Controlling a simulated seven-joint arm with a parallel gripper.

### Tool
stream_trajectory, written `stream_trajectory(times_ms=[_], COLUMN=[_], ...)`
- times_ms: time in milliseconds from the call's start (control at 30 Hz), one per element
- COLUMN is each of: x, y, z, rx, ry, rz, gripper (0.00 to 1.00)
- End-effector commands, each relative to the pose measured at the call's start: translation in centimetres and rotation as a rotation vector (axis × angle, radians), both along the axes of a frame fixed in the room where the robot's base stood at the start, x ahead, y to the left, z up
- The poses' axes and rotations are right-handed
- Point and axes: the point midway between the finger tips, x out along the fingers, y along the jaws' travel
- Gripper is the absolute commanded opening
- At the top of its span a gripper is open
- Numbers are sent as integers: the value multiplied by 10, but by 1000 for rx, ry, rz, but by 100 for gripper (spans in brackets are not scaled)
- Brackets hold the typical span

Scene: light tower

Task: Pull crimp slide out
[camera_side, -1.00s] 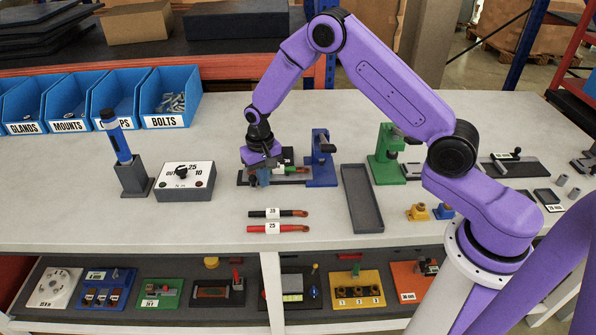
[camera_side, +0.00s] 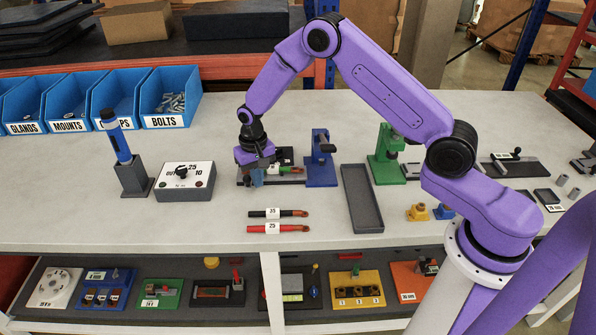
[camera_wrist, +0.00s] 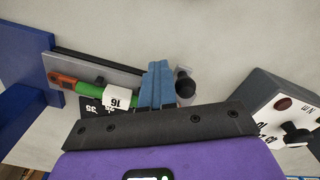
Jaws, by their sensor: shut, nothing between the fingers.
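The crimp slide is a grey bar with a dark round knob (camera_wrist: 185,85) at one end, seen in the wrist view. A green cable with a copper lug (camera_wrist: 88,92) and a white tag reading 16 lies along it. The slide's lug end points at the blue crimp press (camera_side: 321,165). My gripper (camera_side: 257,178) is at the slide's left end in the side view. Its blue fingers (camera_wrist: 156,84) are shut and empty, right beside the knob in the wrist view. Whether they touch the knob I cannot tell. My gripper hides the slide's left end in the side view.
A grey selector box (camera_side: 184,181) and a blue-topped tool in a stand (camera_side: 134,178) are to the left. Black and red cables (camera_side: 278,229) lie in front. A long dark tray (camera_side: 361,198) lies right of the press. The bench between box and gripper is clear.

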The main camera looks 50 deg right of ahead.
Motion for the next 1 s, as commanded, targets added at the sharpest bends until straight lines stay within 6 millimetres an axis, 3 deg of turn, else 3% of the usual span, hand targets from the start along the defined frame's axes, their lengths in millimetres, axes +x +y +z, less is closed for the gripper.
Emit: stream_trajectory(times_ms=[1000], x=[-10], y=[-11], z=[21], rx=[1], ry=[-1], rz=[0], gripper=[0])
